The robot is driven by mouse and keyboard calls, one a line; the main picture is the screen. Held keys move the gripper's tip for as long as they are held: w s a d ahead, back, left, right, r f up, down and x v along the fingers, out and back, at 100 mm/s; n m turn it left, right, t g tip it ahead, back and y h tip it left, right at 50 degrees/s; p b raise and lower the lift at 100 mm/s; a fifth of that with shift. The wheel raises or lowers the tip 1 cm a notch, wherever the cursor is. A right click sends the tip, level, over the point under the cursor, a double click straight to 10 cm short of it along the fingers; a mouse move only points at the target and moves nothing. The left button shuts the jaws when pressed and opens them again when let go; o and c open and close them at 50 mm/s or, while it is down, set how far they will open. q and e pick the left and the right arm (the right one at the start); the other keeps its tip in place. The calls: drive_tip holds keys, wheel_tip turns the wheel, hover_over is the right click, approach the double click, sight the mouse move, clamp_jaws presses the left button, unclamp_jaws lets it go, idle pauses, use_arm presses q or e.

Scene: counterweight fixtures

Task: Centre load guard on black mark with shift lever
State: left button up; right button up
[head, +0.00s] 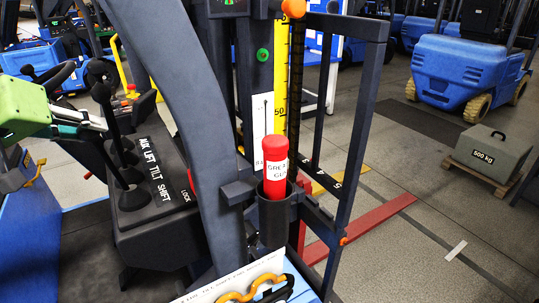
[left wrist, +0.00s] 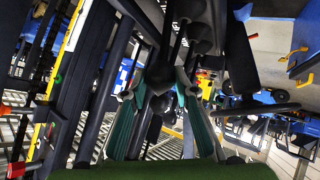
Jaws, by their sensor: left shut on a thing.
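My left gripper (head: 103,123) comes in from the left in the head view, with a green body and teal fingers. It is shut on the stem of the shift lever (head: 118,160), nearest of several black levers beside the AUX, LIFT, TILT, SHIFT labels. In the left wrist view the teal fingers (left wrist: 163,88) close around a dark lever, and other knobs hang close by. The load guard (head: 353,138) appears to be the dark upright frame beyond the mast. I cannot surely pick out the black mark; a dark line (head: 437,238) runs along the floor. My right gripper is not in view.
A red tube (head: 274,170) stands in a dark holder beside the yellow scale (head: 281,95). A red strip (head: 375,225) lies on the floor. A 500 kg weight (head: 489,152) sits on a pallet at the right. Blue trucks (head: 460,70) stand behind.

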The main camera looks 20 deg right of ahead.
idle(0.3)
use_arm(q)
drive_tip(key=shift+w+d+r, duration=0.1)
drive_tip(key=shift+w+d, duration=0.05)
drive_tip(key=shift+d, duration=0.3)
idle(1.1)
drive_tip(key=shift+d, duration=0.1)
drive_tip(key=shift+w+d+p, duration=0.15)
drive_tip(key=shift+d+p, duration=0.15)
drive_tip(key=shift+d, duration=0.35)
drive_tip(key=shift+w+d, duration=0.2)
drive_tip(key=shift+d, duration=0.25)
